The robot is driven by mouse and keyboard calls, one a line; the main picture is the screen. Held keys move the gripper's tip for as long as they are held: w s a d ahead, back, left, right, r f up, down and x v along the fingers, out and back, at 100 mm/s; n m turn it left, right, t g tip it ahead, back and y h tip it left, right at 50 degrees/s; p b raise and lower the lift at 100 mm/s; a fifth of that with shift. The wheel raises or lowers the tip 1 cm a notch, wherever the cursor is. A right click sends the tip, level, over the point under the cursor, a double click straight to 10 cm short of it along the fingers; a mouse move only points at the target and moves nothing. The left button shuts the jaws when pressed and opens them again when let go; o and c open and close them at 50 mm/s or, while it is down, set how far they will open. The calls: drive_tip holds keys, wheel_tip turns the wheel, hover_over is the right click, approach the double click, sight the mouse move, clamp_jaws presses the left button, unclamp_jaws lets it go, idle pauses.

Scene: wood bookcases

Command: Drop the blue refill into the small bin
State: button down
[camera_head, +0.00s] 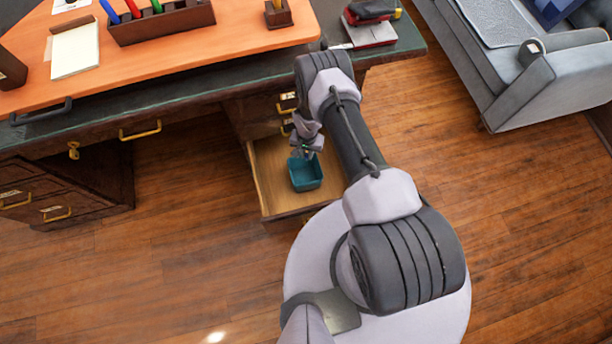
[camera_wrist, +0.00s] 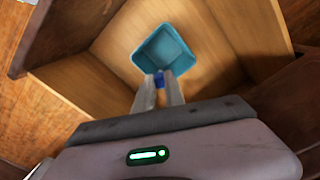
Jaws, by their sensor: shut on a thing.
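The small bin is a teal, open-topped square box (camera_head: 305,173) standing in an open desk drawer; it also shows in the wrist view (camera_wrist: 178,42). My gripper (camera_head: 308,152) is above the drawer at the bin's far edge in the head view. In the wrist view my gripper (camera_wrist: 159,84) is shut on the blue refill (camera_wrist: 159,79), a small dark blue piece between the fingertips. The refill shows just at the near rim of the bin in that view. How high it is above the bin I cannot tell. The bin's visible inside looks empty.
The open wooden drawer (camera_head: 272,185) has walls around the bin. The dark desk (camera_head: 190,95) is above and behind it, with an orange top mat (camera_head: 240,35) and a pen holder (camera_head: 165,22). A grey sofa (camera_head: 545,85) is at the right.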

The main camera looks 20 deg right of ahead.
drive_tip(key=shift+s+f, duration=0.15)
drive_tip(key=shift+f, duration=0.35)
drive_tip(key=shift+s+f, duration=0.15)
drive_tip(key=shift+f, duration=0.35)
wheel_tip(320, 180, down, 6)
drive_tip(key=b, duration=0.4)
drive_tip(key=shift+r, duration=0.1)
drive_tip(key=c, duration=1.3)
unclamp_jaws()
wheel_tip(320, 180, up, 18)
drive_tip(key=p, duration=0.7)
drive_tip(key=shift+f+p, duration=0.25)
drive_tip(key=shift+p, duration=0.05)
